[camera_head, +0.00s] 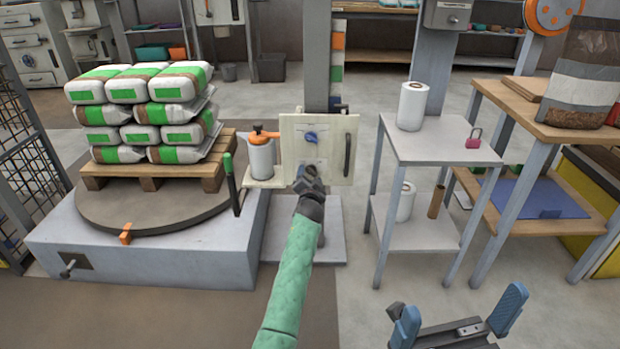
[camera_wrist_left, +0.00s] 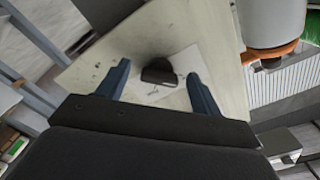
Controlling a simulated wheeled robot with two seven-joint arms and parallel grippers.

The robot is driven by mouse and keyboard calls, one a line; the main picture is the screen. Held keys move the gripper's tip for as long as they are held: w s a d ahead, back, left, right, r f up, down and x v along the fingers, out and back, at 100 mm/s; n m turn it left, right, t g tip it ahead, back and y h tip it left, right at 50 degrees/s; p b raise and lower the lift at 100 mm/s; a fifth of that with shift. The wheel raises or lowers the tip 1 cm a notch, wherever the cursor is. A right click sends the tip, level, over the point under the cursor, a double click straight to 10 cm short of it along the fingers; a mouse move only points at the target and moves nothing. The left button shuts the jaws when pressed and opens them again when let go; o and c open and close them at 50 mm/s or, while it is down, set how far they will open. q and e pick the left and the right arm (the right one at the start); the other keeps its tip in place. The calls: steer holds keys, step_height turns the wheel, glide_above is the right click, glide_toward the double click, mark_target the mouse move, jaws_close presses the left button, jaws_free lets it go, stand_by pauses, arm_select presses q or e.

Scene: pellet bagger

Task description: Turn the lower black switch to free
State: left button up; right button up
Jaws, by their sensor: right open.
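A cream control panel (camera_head: 325,130) stands on a grey post, with a blue knob (camera_head: 311,137) on its upper part and a black handle at its right edge. The black switch (camera_wrist_left: 158,72) shows in the left wrist view, over a pale label with unreadable print. In the head view my left gripper hides it. My left gripper (camera_head: 309,174) is at the panel's lower part. In the left wrist view its two blue fingers (camera_wrist_left: 158,68) are apart, one on each side of the switch; I cannot tell whether they touch it. My right gripper (camera_head: 460,315) is open and empty, away from the panel.
A pallet of bags (camera_head: 140,110) sits on a turntable further left. A grey table (camera_head: 440,145) with a white roll and pink padlock (camera_head: 474,138) is to the right. Floor between is clear.

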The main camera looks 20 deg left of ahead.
arm_select(q)
steer(key=p+v, duration=0.2)
steer(key=v, duration=0.5)
steer(key=shift+s, duration=0.4)
steer(key=shift+d+r, duration=0.1)
steer(key=shift+d, duration=0.05)
